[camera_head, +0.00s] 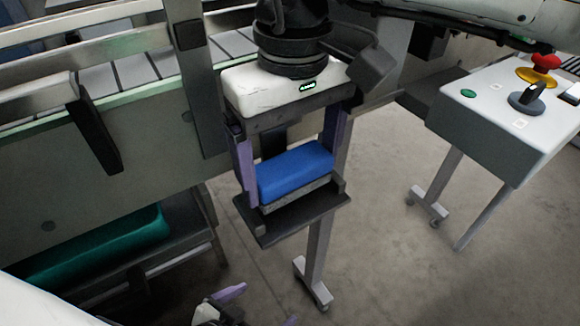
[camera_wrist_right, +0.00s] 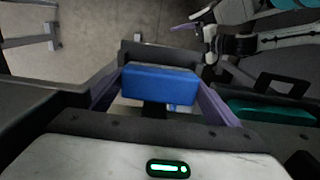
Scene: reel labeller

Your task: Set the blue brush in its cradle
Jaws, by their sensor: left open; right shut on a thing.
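The blue brush (camera_head: 295,168), a blue block with a grey underside, is between the purple fingers of my right gripper (camera_head: 290,186), which is shut on it. The brush is level, directly over the dark cradle (camera_head: 300,228), a small tray with raised ends on a post. Its underside is at or just above the tray; I cannot tell whether they touch. In the right wrist view the brush (camera_wrist_right: 160,84) sits between the fingers, with the cradle's dark edge (camera_wrist_right: 165,52) beyond. My left gripper (camera_head: 260,306) is open and empty, low at the bottom edge, apart from the cradle.
A conveyor with metal rails (camera_head: 100,45) and a side panel stands on the left. A green bin (camera_head: 95,245) lies on a low shelf beneath. A control box (camera_head: 510,120) with a red knob stands on legs at right. Bare floor (camera_head: 390,270) lies between.

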